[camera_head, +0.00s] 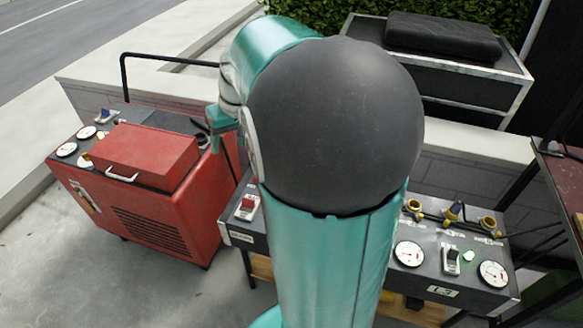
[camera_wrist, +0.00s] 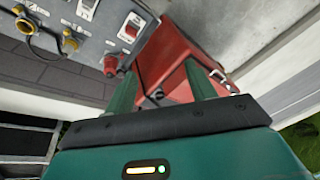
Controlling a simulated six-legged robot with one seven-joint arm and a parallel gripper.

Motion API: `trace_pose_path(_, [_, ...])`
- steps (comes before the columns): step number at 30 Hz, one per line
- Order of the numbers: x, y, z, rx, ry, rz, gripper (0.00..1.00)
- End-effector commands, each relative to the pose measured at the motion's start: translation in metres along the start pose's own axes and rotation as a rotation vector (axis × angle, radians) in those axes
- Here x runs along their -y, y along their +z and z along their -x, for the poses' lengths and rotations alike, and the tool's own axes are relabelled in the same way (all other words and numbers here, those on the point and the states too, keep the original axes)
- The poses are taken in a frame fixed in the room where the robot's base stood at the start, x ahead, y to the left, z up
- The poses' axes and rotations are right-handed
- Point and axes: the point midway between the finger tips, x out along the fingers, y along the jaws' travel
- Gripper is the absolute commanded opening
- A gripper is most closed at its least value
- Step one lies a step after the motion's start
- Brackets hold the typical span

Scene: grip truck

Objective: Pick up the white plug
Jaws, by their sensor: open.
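I cannot pick out a white plug for certain in either view. A small pale fitting (camera_head: 84,160) sits on the left part of the red machine's top, too small to tell what it is. In the wrist view, my gripper (camera_wrist: 160,70) is open, its two green fingers spread with nothing held between them. The red machine (camera_wrist: 165,50) shows beyond and between the fingers. In the head view, my arm covers the middle, and part of the gripper shows by the right edge of the red machine (camera_head: 165,215).
A dark control panel (camera_head: 455,262) with gauges, switches and yellow-rimmed sockets stands on the right; it also shows in the wrist view (camera_wrist: 88,48). A black handle (camera_head: 165,57) rises behind the red machine. A black case (camera_head: 465,80) stands at the back. Concrete ground at lower left is clear.

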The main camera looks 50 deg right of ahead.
Motion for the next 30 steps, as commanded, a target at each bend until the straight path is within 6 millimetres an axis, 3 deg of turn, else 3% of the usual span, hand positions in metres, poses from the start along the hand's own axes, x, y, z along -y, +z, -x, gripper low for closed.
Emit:
trace_pose_path(1, [-0.025,-0.01,-0.012,0.018,0.011,-0.029,0.55])
trace_pose_path(9, [-0.148,-0.037,-0.069,0.088,0.069,-0.115,0.55])
trace_pose_path(15, [-0.239,-0.035,-0.113,0.15,0.127,-0.14,0.55])
trace_pose_path(18, [-0.275,-0.029,-0.133,0.179,0.152,-0.138,0.55])
trace_pose_path(23, [-0.308,-0.022,-0.15,0.209,0.174,-0.128,0.55])
trace_pose_path(30, [-0.318,-0.014,-0.177,0.219,0.177,-0.122,0.55])
